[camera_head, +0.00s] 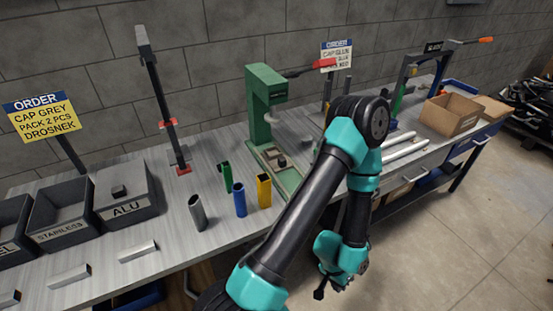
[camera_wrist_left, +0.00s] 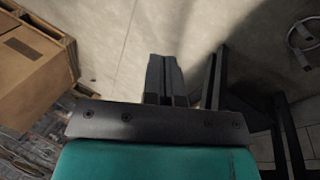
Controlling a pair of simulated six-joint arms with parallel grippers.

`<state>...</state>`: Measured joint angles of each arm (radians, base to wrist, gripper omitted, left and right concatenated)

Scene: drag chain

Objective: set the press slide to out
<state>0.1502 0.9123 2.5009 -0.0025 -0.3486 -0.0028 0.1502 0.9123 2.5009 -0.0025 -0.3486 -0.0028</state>
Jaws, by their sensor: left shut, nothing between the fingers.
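The green press (camera_head: 259,105) stands on the bench in the head view, with a red lever handle (camera_head: 312,70) at its top. On its low base is a slide (camera_head: 276,160) with a small dark part on it; I cannot tell how far in or out it is. My left gripper (camera_head: 320,293) hangs in front of the bench, below its top and well apart from the press. In the left wrist view its fingers (camera_wrist_left: 164,78) are together and empty, over the floor. My left arm hides the bench just right of the press. My right gripper is not in view.
Grey, green, blue and yellow tubes (camera_head: 239,199) stand on the bench left of the press. Bins, including the ALU bin (camera_head: 127,196), are further left. White rods (camera_head: 403,147) and a cardboard box (camera_head: 450,113) lie right. The wrist view shows a carton (camera_wrist_left: 30,60) by the floor.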

